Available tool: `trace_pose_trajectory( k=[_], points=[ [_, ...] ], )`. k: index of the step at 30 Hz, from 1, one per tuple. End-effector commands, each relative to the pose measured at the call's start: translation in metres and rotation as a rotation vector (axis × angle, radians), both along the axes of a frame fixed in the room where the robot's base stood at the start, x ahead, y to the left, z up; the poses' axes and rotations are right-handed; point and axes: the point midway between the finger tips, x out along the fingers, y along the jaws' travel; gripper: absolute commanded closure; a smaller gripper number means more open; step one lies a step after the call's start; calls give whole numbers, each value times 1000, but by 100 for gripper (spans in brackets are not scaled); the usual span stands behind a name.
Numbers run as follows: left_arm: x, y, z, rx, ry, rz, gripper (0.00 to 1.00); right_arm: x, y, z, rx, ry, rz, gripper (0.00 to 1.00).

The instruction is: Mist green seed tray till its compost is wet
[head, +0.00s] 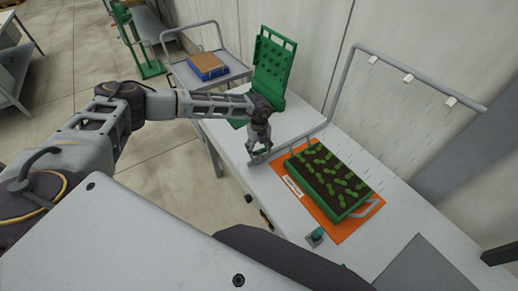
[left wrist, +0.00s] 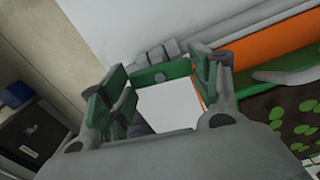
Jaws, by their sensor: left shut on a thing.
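The green seed tray (head: 347,213) lies on an orange mat (head: 310,206) on the white bench, with dark compost and bright green seedlings in it. Its edge also shows in the left wrist view (left wrist: 285,76). A grey pipe frame (head: 420,77) with several white nozzles (head: 408,78) arches over the tray. Thin pale streaks of falling mist show below the nozzles. The compost looks dark brown. My left gripper (head: 259,153) is left of the tray, shut on a grey lever (head: 262,159) at the pipe's near end. It also shows in the left wrist view (left wrist: 158,95), where its grip is partly hidden. My right gripper is not in view.
A green pegboard-like stand (head: 272,65) rises behind my left gripper. A blue tray with brown contents (head: 208,66) sits on a side cart. A small green-topped knob (head: 317,235) is near the bench's front edge. A grey panel (head: 417,265) lies at the right.

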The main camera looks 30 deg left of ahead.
Motion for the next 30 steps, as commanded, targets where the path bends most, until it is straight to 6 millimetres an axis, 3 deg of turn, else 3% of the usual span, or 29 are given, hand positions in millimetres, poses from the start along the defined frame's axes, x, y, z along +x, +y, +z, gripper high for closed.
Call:
trace_pose_trajectory(
  k=[14,30],
  points=[
    [0,1,-1,0,0,-143,61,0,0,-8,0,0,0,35],
    [1,0,-1,0,-2,-540,61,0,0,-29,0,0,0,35]
  ],
)
